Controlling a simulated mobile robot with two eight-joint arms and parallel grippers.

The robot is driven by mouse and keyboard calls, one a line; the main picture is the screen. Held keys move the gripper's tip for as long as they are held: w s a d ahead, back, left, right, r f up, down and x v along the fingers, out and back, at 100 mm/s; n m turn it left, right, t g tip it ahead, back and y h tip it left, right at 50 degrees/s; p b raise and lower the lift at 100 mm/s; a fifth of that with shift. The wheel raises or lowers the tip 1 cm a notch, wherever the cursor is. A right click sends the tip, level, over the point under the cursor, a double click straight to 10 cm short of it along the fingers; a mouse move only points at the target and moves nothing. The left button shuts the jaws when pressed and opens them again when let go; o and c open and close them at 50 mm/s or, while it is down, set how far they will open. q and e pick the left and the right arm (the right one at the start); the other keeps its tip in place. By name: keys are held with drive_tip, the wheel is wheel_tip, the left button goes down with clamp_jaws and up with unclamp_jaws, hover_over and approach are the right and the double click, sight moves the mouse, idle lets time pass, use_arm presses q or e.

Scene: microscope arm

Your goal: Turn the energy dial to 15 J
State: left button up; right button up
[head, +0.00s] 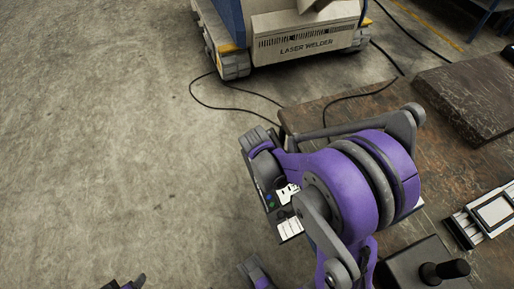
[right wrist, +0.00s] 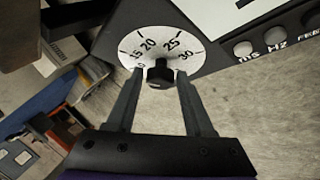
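The energy dial (right wrist: 160,36) shows in the right wrist view as a white disc on a dark panel, with 15, 20, 25 and 30 readable along its arc. Its black knob (right wrist: 160,77) sits at the lower middle of the disc; I cannot tell which number it points to. My right gripper (right wrist: 160,88) is open, with one finger on each side of the knob and gaps showing between. In the head view my purple right arm hides most of the control panel (head: 289,228). Of my left gripper (head: 125,284), only a dark tip shows at the bottom edge.
The laser welder (head: 305,42) stands on the concrete floor at the top, with cables running from it. A worn table (head: 340,112) fills the right side, bearing a dark slab (head: 480,95), a joystick (head: 445,270) and a silver device (head: 485,215). The left floor is clear.

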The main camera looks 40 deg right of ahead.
drive_tip(key=shift+o, duration=1)
drive_tip(key=p+v, duration=0.3)
drive_tip(key=v, duration=0.8)
drive_tip(key=s+a+r+m+t+y+p, duration=0.1)
drive_tip(key=s+a+r+m+y+p, duration=0.2)
drive_tip(key=s+a+r+p, duration=0.6)
wheel_tip(320, 180, up, 3)
drive_tip(key=s+a+m, duration=0.1)
drive_tip(key=a+m, duration=0.1)
drive_tip(key=shift+s+a+m+y, duration=0.3)
drive_tip(key=shift+a+y, duration=0.1)
